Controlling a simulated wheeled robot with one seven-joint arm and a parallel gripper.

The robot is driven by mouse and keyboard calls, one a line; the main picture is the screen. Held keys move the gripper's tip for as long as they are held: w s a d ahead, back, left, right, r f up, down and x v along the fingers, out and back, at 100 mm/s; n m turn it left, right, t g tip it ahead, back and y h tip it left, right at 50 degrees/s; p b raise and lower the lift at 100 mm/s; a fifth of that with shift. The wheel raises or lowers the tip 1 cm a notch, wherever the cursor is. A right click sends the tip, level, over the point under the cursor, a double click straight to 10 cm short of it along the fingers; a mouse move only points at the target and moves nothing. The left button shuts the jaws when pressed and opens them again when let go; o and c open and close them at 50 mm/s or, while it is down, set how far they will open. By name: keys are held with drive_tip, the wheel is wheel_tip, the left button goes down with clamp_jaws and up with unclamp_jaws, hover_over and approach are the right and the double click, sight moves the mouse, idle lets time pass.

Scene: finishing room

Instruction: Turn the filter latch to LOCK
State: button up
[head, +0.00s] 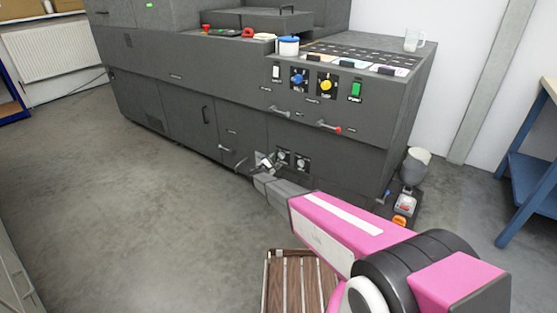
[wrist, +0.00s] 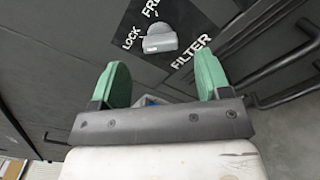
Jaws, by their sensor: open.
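The filter latch (wrist: 160,40) is a small grey knob on a black label plate (wrist: 200,20) in the wrist view. The words LOCK, FREE and FILTER are printed around it, LOCK at its left and FREE above. Its grip lies roughly crosswise in the picture; I cannot tell exactly where it points. My gripper (wrist: 163,78) is open, with one green finger pad on each side. The latch shows beyond the gap between the pads, apart from both. In the head view my gripper (head: 267,163) is at the machine's lower front, and the latch cannot be made out clearly.
The dark grey machine (head: 190,95) fills the back. Lever handles (head: 329,126) stick out above my gripper, and two round dials (head: 301,163) are right of it. A bar handle (wrist: 285,75) shows at right in the wrist view. A slatted wooden platform (head: 300,285) stands below my arm.

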drive_tip(key=v, duration=0.5)
drive_tip(key=shift+s+a, duration=0.1)
drive_tip(key=shift+s, duration=0.05)
drive_tip(key=s+d+r+m+g, duration=0.4)
drive_tip(key=s+d+m+g, duration=0.15)
drive_tip(key=s+d, duration=0.55)
drive_tip(key=s+d+r+m+g, duration=0.5)
drive_tip(key=s+d, duration=0.3)
drive_tip(key=d, duration=0.5)
drive_tip(key=s+d+r+m+g+y, duration=0.1)
drive_tip(key=s+r+m+y, duration=0.1)
drive_tip(key=s, duration=0.5)
drive_tip(key=s+d+r+m+g+y, duration=0.1)
drive_tip(key=s+r+m+g+y, duration=0.1)
drive_tip(key=s, duration=0.6)
drive_tip(key=s+d+r+m+g+y, duration=0.1)
drive_tip(key=s+r+m+y, duration=0.3)
drive_tip(key=s+m+y, duration=0.2)
drive_tip(key=shift+s+d, duration=0.2)
drive_tip(key=shift+s, duration=0.75)
drive_tip(key=shift+g, duration=0.25)
